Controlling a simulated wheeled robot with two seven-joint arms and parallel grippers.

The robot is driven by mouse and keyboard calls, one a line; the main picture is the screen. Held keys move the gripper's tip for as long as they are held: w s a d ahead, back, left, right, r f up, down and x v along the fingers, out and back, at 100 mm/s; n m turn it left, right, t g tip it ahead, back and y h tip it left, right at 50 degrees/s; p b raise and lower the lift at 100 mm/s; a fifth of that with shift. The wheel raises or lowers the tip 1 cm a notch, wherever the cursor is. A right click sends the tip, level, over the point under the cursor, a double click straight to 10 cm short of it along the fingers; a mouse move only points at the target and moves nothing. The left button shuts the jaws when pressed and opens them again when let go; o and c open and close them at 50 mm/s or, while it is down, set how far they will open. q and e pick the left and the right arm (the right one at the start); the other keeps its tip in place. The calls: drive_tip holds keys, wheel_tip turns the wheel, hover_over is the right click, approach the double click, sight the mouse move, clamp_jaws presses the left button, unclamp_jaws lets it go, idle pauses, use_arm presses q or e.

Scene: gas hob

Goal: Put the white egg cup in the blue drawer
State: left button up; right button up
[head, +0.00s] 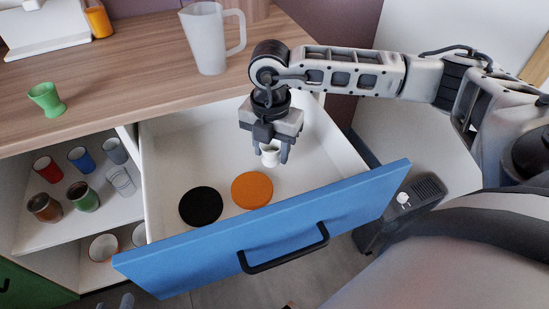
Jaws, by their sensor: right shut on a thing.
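The white egg cup (270,158) is held between the fingers of my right gripper (271,153), which points down. The gripper is shut on the cup, over the inside of the open blue drawer (200,255). I cannot tell whether the cup touches the drawer floor. The drawer is pulled out, with a blue front, a black handle and a white inside. Grey tips at the bottom left edge appear to be my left gripper (115,302); most of it is cut off, and its opening cannot be judged.
A black disc (201,206) and an orange disc (252,190) lie in the drawer. A green egg cup (46,99) and a white jug (209,38) stand on the wooden counter (130,80). Several cups stand on the open shelf (50,232) left of the drawer.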

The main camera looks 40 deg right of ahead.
sight(275, 151)
drive_tip(key=f, duration=0.1)
drive_tip(key=d+f, duration=0.1)
drive_tip(key=f, duration=0.1)
drive_tip(key=shift+f, duration=0.15)
drive_tip(key=shift+w+f, duration=0.1)
drive_tip(key=shift+f, duration=0.35)
drive_tip(key=shift+f+b, duration=0.2)
drive_tip(key=shift+b, duration=0.15)
drive_tip(key=o, duration=1)
drive_tip(key=shift+c, duration=0.2)
drive_tip(key=shift+r, duration=0.1)
wheel_tip(275, 151, up, 12)
drive_tip(key=shift+r+p, duration=0.15)
drive_tip(key=shift+p, duration=0.6)
drive_tip(key=shift+a, duration=0.1)
